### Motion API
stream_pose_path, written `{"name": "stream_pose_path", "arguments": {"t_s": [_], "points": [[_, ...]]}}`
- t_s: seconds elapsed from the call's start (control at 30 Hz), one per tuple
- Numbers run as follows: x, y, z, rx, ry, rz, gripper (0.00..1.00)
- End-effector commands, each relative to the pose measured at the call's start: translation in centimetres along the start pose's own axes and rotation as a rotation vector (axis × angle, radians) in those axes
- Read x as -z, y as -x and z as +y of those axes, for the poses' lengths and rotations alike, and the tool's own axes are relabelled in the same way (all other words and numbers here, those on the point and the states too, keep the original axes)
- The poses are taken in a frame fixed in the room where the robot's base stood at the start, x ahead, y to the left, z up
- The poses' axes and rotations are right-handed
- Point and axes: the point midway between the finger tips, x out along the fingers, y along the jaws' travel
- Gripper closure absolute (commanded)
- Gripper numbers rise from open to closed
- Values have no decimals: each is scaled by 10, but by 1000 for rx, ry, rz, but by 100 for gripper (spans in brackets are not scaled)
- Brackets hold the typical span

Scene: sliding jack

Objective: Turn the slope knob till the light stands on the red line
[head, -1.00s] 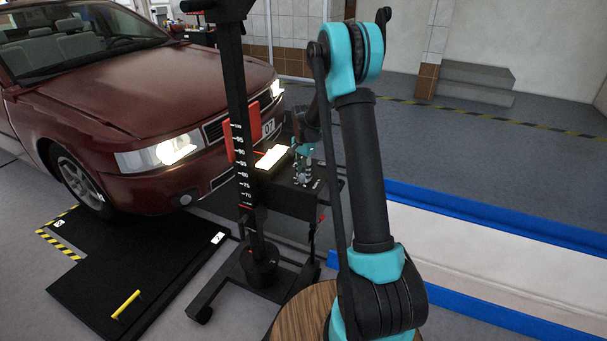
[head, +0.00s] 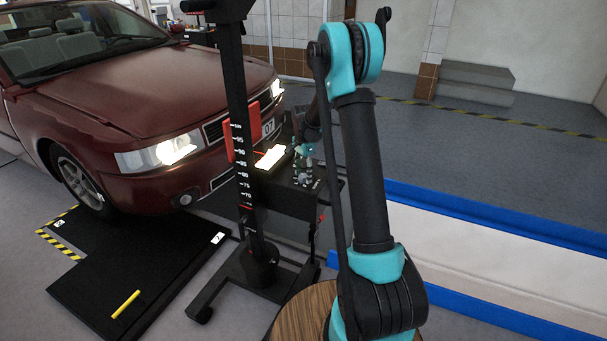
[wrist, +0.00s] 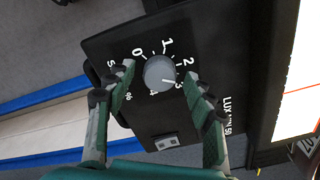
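The slope knob (wrist: 159,72) is a round grey knob on a black panel, with numbers 0 to 4 around it. Its white pointer mark is turned toward the 3. My gripper (wrist: 159,74) is open, with one finger on each side of the knob and a visible gap to it. In the head view my gripper (head: 304,168) is small, over the black box. The brightly lit screen (head: 270,158) lies left of it; part of the screen also shows in the wrist view (wrist: 302,75). A short red mark shows at its left edge in the head view; the light's position against it cannot be told.
A black column stand (head: 241,120) with a height scale rises beside the box. A dark red car (head: 130,90) with lit headlights stands left. A black floor plate (head: 130,270) lies in front of it.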

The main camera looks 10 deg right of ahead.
Motion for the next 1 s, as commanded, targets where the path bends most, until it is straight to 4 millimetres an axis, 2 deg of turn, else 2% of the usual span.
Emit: {"name": "stream_pose_path", "arguments": {"t_s": [0.23,0.37,0.8,1.0], "points": [[0,1,0,0,0,0,46],[0,11,0,0,0,0,46],[0,95,0,0,0,0,46],[0,116,0,0,0,0,46]]}}
